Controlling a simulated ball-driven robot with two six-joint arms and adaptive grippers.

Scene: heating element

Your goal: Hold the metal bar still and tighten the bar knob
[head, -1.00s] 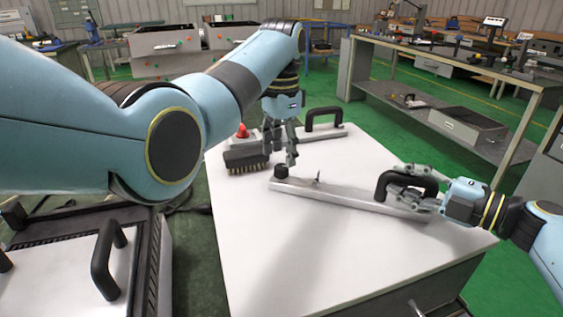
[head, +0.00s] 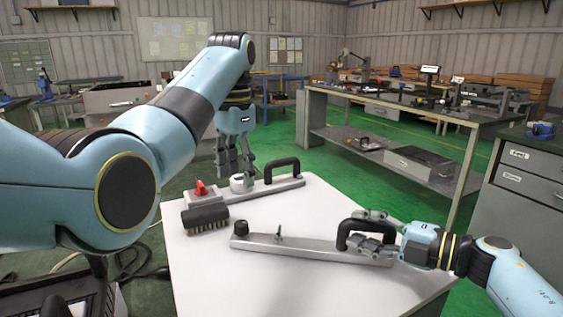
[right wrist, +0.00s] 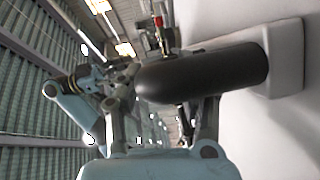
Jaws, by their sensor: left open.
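In the head view a long grey metal bar (head: 310,249) lies on the white table top. It has a black bar knob (head: 240,227) at its left end, a small upright pin, and a black handle (head: 347,230) at its right end. My right gripper (head: 362,229) has its fingers on both sides of that handle and appears shut on it; the handle also fills the middle of the right wrist view (right wrist: 215,70). My left gripper (head: 238,182) is open and empty. It points down beyond the knob, over the second bar, apart from the front bar.
A second bar (head: 273,188) with a white round part, red knob (head: 201,188) and black handle lies behind. The table's front (head: 270,290) is clear. A workbench (head: 400,110) stands farther back.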

